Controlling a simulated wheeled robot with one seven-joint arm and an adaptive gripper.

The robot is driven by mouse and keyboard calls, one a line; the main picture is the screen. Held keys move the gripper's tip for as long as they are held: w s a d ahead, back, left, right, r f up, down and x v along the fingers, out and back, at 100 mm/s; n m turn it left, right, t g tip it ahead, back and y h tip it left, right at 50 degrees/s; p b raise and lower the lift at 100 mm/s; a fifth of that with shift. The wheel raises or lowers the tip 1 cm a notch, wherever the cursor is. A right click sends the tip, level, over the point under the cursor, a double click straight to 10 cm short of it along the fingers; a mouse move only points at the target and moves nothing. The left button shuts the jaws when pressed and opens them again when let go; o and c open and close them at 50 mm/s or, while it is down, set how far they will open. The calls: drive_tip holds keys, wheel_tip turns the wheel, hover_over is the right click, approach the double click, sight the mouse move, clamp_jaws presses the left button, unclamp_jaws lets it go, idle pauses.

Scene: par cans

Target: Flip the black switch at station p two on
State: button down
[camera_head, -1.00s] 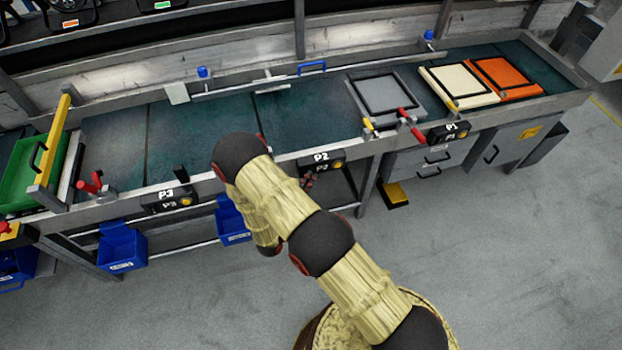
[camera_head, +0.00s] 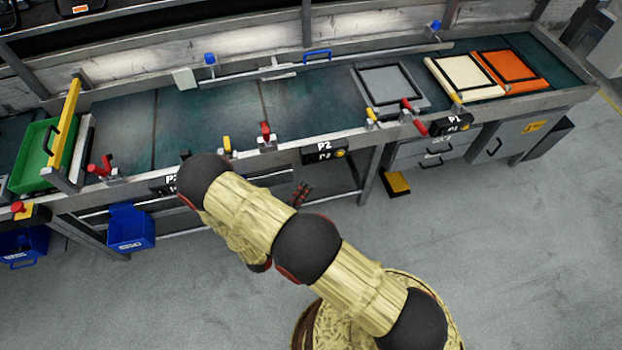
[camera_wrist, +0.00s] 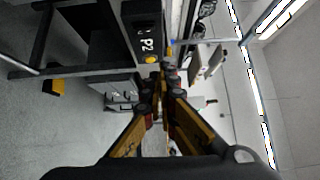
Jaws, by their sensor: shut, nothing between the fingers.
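The station P2 box (camera_head: 325,151) is black, with a white label and a yellow round knob, on the front edge of the bench. It also shows in the wrist view (camera_wrist: 144,38), turned on its side, above and left of my fingers. I cannot make out a separate black switch there or its position. My gripper (camera_wrist: 161,84) is shut and empty, its dark fingertips together in the wrist view. They look close to the P2 box in that picture, but I cannot tell whether they touch it.
A red lever (camera_head: 265,137) and a yellow lever (camera_head: 227,146) stand on the bench edge left of P2. The P1 box (camera_head: 453,123) is to the right. A blue bin (camera_head: 130,228) hangs below the bench.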

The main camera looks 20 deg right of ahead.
drive_tip(key=shift+v, duration=1.05)
drive_tip(key=shift+w, duration=0.1)
